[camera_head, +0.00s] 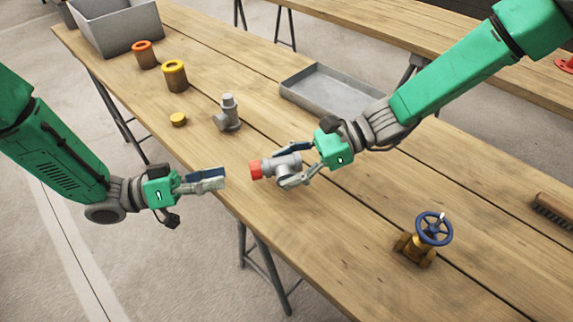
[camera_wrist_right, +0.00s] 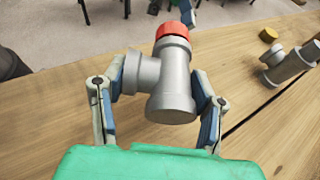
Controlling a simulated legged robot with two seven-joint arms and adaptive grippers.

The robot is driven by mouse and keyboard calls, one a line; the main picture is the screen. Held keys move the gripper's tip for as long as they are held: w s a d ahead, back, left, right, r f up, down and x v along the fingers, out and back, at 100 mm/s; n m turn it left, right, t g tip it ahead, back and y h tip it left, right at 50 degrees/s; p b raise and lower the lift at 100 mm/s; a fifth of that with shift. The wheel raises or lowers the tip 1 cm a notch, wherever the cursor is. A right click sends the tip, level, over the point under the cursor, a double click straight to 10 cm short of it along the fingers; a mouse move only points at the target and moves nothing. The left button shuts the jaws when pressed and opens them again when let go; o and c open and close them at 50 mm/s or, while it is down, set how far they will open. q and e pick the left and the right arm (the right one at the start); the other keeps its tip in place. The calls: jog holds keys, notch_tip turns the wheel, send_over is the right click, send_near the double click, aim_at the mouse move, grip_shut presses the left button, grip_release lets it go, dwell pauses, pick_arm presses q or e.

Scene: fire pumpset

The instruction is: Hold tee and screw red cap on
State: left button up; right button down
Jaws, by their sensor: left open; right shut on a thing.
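A grey tee (camera_head: 284,165) is held by my right gripper (camera_head: 291,170) above the middle of the table. In the right wrist view the tee (camera_wrist_right: 172,85) sits between the two fingers (camera_wrist_right: 162,92), with its side branch toward the left finger. A red cap (camera_head: 256,169) is on the tee's end that faces left; it also shows in the right wrist view (camera_wrist_right: 173,29) at the tee's far end. How far it is threaded I cannot tell. My left gripper (camera_head: 222,179) is open and empty, to the left of the red cap and apart from it.
A second grey fitting (camera_head: 228,114) and a yellow cap (camera_head: 178,119) stand behind the tee. A brass valve with a blue wheel (camera_head: 433,230) stands front right.

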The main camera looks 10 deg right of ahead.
aim_at(278, 170)
pick_arm(q)
jog(key=shift+a+n, duration=0.6)
jog(key=shift+n, duration=0.6)
jog(key=shift+d, duration=0.15)
jog(key=shift+w+d, duration=0.2)
jog(key=shift+d, duration=1.8)
jog(key=shift+w+d, duration=0.15)
jog(key=shift+d, duration=1.8)
grip_shut()
jog(key=m, duration=0.6)
jog(key=shift+a, duration=0.1)
jog(key=shift+o, duration=0.6)
grip_release()
